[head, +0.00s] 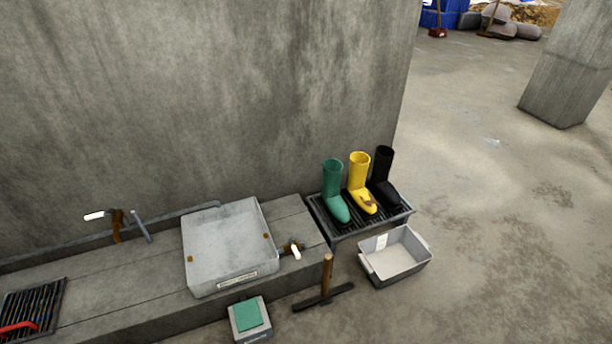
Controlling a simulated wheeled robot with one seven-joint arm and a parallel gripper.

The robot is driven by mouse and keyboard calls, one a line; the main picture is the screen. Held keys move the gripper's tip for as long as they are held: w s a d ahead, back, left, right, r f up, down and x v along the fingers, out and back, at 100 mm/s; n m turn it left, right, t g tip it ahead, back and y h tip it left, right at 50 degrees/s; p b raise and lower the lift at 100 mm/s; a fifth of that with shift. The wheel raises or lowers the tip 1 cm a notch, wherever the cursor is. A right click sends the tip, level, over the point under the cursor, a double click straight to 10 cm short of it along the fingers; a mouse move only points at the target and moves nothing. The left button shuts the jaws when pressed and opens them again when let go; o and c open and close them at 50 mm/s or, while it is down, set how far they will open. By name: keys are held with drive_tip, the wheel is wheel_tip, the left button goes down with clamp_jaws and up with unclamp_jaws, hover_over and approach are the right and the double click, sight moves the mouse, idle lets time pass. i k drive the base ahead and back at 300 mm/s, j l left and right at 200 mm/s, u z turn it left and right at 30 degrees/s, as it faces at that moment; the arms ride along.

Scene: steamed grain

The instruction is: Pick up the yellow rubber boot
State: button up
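The yellow rubber boot (358,179) stands upright on a dark slatted rack (337,236) against the concrete wall, in the head view. It has a brownish patch near its foot. A green boot (333,187) stands just left of it and a black boot (384,177) just right of it, both upright with toes toward the front. My gripper does not show in this view.
A grey open bin (398,263) sits on the floor before the rack. A wooden-handled tool (326,279) stands left of it. A metal box (226,243) rests on the concrete ledge (115,298). Open floor lies to the right, with a pillar (569,70) farther back.

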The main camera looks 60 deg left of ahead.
sight(363, 201)
drive_tip(key=u, duration=1.25)
